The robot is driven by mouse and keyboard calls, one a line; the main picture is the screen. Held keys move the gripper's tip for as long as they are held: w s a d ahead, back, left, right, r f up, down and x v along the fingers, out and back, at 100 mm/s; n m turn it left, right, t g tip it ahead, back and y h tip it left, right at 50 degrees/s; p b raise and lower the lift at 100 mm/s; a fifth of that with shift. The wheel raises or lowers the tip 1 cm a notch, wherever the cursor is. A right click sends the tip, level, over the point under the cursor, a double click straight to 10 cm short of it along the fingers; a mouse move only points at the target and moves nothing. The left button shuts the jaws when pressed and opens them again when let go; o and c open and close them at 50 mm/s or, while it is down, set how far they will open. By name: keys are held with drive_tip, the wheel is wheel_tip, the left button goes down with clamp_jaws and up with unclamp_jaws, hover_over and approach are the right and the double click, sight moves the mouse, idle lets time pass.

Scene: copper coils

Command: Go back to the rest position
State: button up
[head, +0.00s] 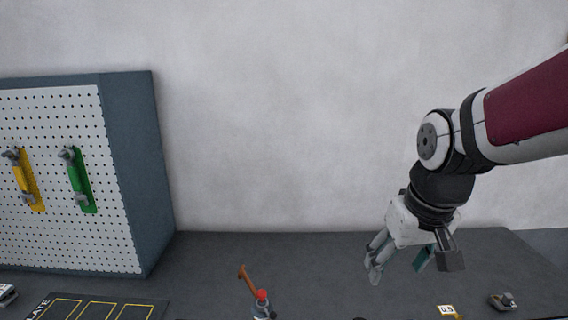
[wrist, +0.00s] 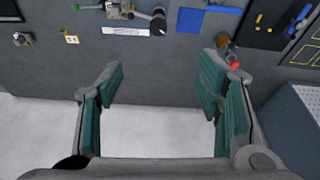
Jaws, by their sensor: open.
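My gripper (head: 412,264) hangs from my arm at the right of the head view, above the dark table (head: 340,255). Its fingers are spread wide apart. In the wrist view the teal-padded fingers of my gripper (wrist: 162,70) stand open, with only the table and pale background between them. It holds nothing.
A pegboard cabinet (head: 139,180) stands at left, with yellow (head: 27,183) and green (head: 79,182) pieces mounted. A red-topped item (head: 262,298) is at the front middle. A 0.5 tag (head: 447,310) and small device (head: 502,301) lie right. A yellow-outlined mat (head: 98,301) lies left.

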drive_tip(key=s+r+t+b, duration=0.1)
drive_tip(key=s+r+t, duration=0.1)
drive_tip(key=s, duration=0.9)
drive_tip(key=shift+s+r+m, duration=0.25)
drive_tip(key=shift+r+m, duration=0.15)
drive_tip(key=shift+r, duration=0.25)
idle(0.5)
